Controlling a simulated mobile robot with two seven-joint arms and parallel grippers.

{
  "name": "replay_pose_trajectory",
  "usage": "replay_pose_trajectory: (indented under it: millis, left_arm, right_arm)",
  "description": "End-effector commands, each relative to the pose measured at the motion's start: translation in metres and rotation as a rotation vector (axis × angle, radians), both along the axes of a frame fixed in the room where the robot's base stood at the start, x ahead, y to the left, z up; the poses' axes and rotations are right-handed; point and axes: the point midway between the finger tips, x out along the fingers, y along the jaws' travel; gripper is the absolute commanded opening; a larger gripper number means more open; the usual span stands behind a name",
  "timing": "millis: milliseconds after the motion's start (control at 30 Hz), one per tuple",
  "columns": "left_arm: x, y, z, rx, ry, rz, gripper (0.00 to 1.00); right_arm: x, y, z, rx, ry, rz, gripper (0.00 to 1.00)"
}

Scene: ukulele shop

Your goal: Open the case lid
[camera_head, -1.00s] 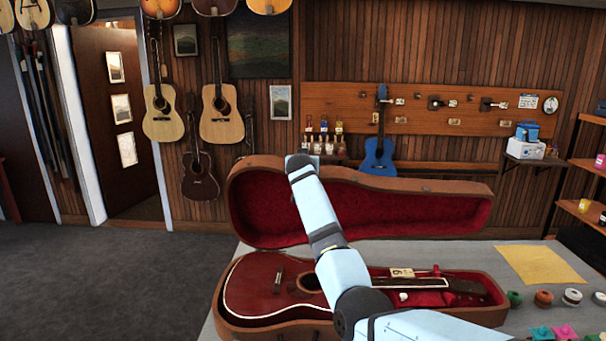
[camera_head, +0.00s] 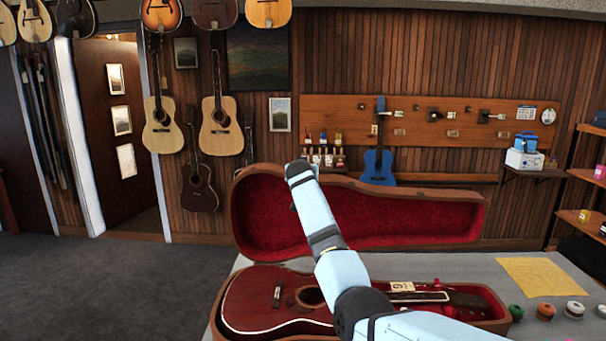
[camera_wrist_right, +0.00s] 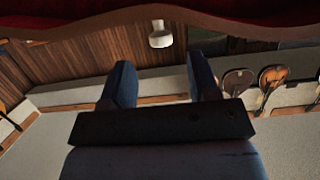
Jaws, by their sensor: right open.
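The brown guitar case (camera_head: 221,326) lies on the grey table with a dark red guitar (camera_head: 262,300) in it. Its lid (camera_head: 345,177) stands raised at the back, with the red lining (camera_head: 400,222) facing me. My right arm reaches across the case, and its wrist end is at the lid's upper left rim. The fingers are hidden in the head view. In the right wrist view my right gripper (camera_wrist_right: 163,80) is open with nothing between its fingers, and the lid's edge (camera_wrist_right: 90,25) runs across the top of the picture. My left gripper is not in view.
On the table's right lie a yellow sheet (camera_head: 541,277) and several small round items (camera_head: 545,311). A blue ukulele (camera_head: 378,160) hangs on the wall behind the lid. The floor at left is clear.

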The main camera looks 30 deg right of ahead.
Motion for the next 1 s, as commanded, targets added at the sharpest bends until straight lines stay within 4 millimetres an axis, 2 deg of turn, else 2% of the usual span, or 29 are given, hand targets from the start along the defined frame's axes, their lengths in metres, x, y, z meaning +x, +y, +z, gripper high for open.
replay_pose_trajectory:
  millis: [267, 733, 1000]
  left_arm:
    - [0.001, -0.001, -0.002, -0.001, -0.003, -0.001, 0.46]
    - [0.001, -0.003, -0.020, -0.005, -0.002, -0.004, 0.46]
    - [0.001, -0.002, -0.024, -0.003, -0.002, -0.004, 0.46]
  right_arm:
    - [-0.013, 0.009, 0.003, 0.000, -0.002, 0.000, 0.55]
    - [-0.090, 0.056, 0.029, 0.001, -0.004, 0.001, 0.55]
    - [-0.113, 0.069, 0.039, 0.001, -0.002, 0.001, 0.55]
